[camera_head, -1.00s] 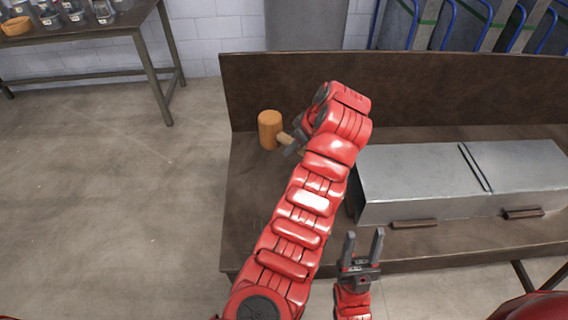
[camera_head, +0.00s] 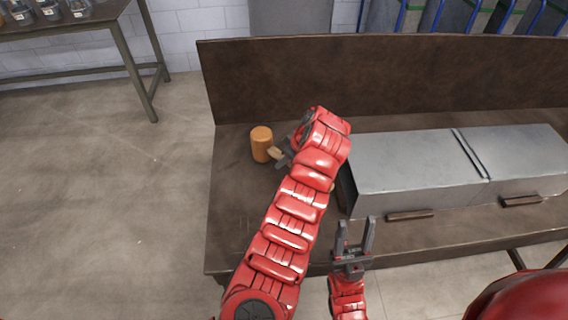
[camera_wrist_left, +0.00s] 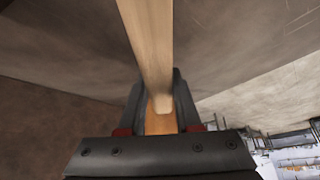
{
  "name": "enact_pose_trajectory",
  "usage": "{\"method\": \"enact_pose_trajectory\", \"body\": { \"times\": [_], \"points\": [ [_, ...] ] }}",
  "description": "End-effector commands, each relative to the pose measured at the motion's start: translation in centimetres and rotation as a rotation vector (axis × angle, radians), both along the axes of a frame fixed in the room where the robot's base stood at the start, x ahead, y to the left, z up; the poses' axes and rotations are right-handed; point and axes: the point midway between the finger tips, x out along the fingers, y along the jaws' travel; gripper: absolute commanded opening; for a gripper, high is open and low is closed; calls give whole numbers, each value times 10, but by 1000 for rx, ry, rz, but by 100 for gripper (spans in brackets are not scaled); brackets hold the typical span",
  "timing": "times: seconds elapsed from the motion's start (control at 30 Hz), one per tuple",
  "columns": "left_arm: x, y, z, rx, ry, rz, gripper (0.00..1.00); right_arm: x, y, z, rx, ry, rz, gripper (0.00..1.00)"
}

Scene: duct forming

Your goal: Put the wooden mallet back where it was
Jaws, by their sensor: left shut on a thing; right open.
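The wooden mallet has an orange-brown cylindrical head (camera_head: 262,144), seen upright over the left part of the dark workbench (camera_head: 232,215). Its pale handle points right, into my left gripper (camera_head: 282,158), which is shut on it. In the left wrist view the handle (camera_wrist_left: 150,40) runs between the fingers of my left gripper (camera_wrist_left: 158,95). I cannot tell whether the head touches the bench top. My red left arm hides part of the bench behind it. My right gripper (camera_head: 354,237) is open and empty in front of the bench's front edge.
A grey sheet-metal duct (camera_head: 415,172) lies on the bench to the right, with brown blocks (camera_head: 410,215) along its front. A tall brown backboard (camera_head: 380,80) closes the rear. The bench's left end is bare. Another table (camera_head: 75,40) with jars stands far left.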

Motion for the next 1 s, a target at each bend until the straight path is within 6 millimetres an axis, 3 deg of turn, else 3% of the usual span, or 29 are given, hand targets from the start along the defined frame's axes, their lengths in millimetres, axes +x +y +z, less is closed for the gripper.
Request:
{"method": "enact_pose_trajectory", "body": {
  "times": [0.17,0.37,0.4,0.53,1.0],
  "points": [
    [0,1,-24,1,1,1,0,0,0,8,0,0,0,50],
    [1,0,-26,-1,-3,1,0,0,0,7,0,0,0,50],
    [0,0,-27,-2,-2,0,39,0,0,7,0,0,0,50],
    [0,0,-27,-1,-1,0,62,0,0,6,0,0,0,50],
    [-3,-4,-18,-1,-2,-1,62,0,0,2,0,0,0,50]
  ]
}}
